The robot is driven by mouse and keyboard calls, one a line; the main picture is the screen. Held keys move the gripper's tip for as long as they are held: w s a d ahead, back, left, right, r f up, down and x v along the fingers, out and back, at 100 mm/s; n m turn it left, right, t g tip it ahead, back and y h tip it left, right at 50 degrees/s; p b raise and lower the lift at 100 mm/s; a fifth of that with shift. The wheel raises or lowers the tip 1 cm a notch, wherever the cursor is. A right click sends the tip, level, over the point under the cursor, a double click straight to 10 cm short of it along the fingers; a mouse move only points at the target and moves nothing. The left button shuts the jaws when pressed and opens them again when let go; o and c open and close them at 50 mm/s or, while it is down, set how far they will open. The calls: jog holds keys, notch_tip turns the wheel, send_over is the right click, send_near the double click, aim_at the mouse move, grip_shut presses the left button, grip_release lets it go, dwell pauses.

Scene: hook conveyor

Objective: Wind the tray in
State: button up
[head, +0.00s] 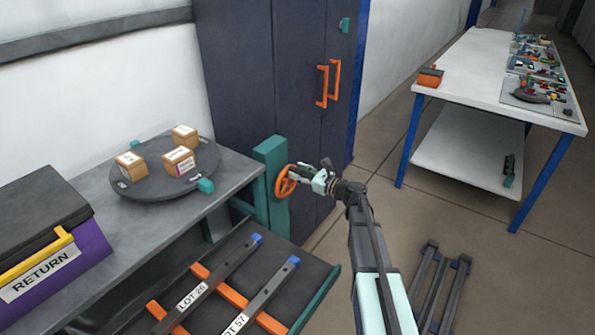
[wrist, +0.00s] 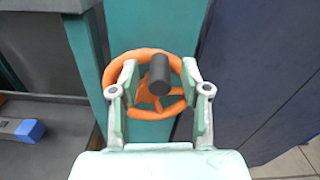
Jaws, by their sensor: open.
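The orange handwheel (head: 283,187) is mounted on a teal post (head: 271,160) at the end of the grey bench. In the wrist view, the wheel (wrist: 142,108) has a black knob (wrist: 159,74) sticking out towards me. My gripper (head: 300,173) is at the wheel. In the wrist view, my gripper's open fingers (wrist: 160,68) stand on either side of the knob, with gaps visible. The dark tray (head: 319,297) with a teal end edge sits below the bench and sticks out. It carries labelled bars, LOT 26 (head: 205,289) and LOT 57 (head: 265,295).
A round dark turntable (head: 136,190) with small boxes and a purple RETURN bin (head: 66,272) stand on the bench (head: 224,171). A dark cabinet (head: 240,75) with orange handles is behind the wheel. A white table (head: 462,80) stands at the right, with floor between.

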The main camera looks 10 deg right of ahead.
jog(key=shift+w+a, duration=0.35)
jog(key=shift+w, duration=0.05)
grip_shut()
jog(key=shift+d, duration=0.1)
